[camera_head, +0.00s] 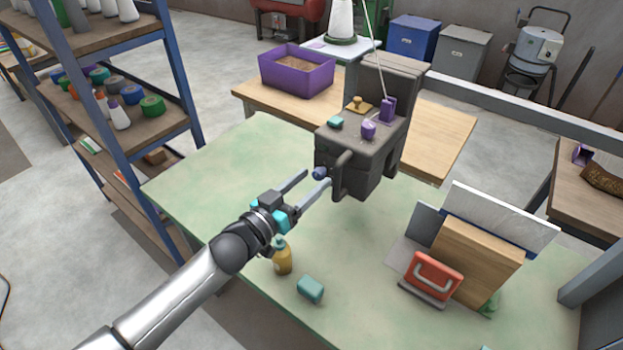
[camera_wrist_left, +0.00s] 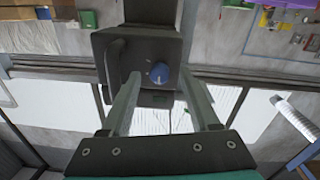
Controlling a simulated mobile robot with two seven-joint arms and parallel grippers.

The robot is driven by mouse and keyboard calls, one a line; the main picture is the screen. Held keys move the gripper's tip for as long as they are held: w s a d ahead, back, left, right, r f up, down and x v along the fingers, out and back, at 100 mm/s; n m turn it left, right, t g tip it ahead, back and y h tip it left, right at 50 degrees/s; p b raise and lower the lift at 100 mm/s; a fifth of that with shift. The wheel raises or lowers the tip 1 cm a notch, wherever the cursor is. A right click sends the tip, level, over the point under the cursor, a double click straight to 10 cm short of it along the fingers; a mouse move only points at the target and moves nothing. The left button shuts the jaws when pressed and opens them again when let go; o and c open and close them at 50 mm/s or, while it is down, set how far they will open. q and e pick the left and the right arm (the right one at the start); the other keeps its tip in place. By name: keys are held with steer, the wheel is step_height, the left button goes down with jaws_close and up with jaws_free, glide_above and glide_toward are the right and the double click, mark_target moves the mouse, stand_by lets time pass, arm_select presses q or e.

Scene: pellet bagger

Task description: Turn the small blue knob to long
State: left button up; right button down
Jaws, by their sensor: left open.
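The small blue knob (camera_head: 320,173) is on the lower front of the dark grey bagger machine (camera_head: 357,180). In the left wrist view the knob (camera_wrist_left: 159,73) faces me, with small pale marks beside it; I cannot read them or tell its setting. My left gripper (camera_head: 316,178) is open, its two fingers pointing at the machine. In the wrist view the knob shows between the fingertips, one on either side. I cannot tell whether either finger touches it. My right gripper is not in view.
A dark handle (camera_head: 341,168) sticks out beside the knob. Purple parts (camera_head: 368,129) stand on the machine's top. A yellow bottle (camera_head: 282,258) and a teal block (camera_head: 310,289) are near my left arm. The green table's left part is clear.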

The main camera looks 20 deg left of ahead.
arm_select(q)
steer(key=shift+w+d, duration=0.2)
steer(key=shift+w, duration=0.2)
jaws_close()
stand_by(0.4)
